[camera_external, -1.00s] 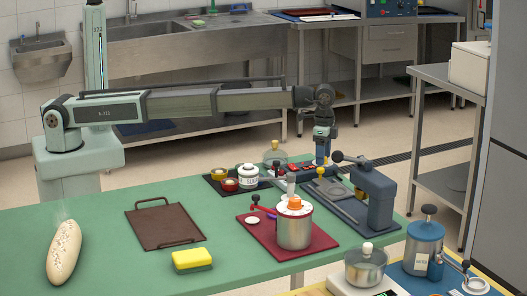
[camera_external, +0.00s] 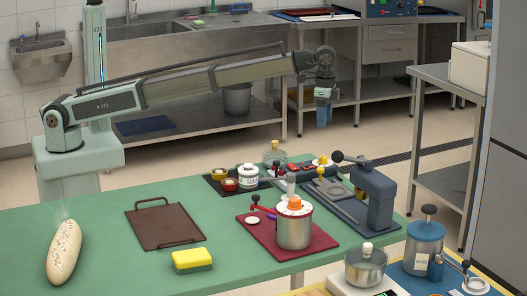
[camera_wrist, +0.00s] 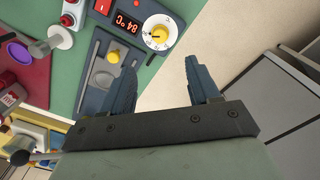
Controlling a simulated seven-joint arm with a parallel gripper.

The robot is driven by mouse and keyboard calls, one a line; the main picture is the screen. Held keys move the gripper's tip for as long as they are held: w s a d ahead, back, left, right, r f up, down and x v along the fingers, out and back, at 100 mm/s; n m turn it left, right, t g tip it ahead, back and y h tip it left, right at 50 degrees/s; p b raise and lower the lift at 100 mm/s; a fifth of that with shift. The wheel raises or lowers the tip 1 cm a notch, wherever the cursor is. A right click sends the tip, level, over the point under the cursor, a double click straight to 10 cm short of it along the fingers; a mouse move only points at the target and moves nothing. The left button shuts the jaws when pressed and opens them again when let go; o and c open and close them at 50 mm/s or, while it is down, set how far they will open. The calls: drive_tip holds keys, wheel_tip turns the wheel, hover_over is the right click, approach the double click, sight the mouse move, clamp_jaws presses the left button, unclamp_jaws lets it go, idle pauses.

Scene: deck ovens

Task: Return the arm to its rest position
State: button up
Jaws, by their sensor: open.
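My gripper (camera_external: 323,122) hangs at the end of my raised, outstretched arm, above and behind the far edge of the green table (camera_external: 110,218). It points down. In the wrist view its two blue fingers (camera_wrist: 160,82) stand apart with nothing between them. The gripper touches nothing that I can see.
On the table are a bread loaf (camera_external: 64,252), a brown tray (camera_external: 158,229), a yellow sponge (camera_external: 192,260), a metal pot (camera_external: 294,232) on a red mat and a blue-grey lever press (camera_external: 372,200). A steel side table (camera_external: 440,85) stands right. Space around the gripper is clear.

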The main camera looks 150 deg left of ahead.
drive_tip(key=shift+r, duration=0.35)
idle(0.3)
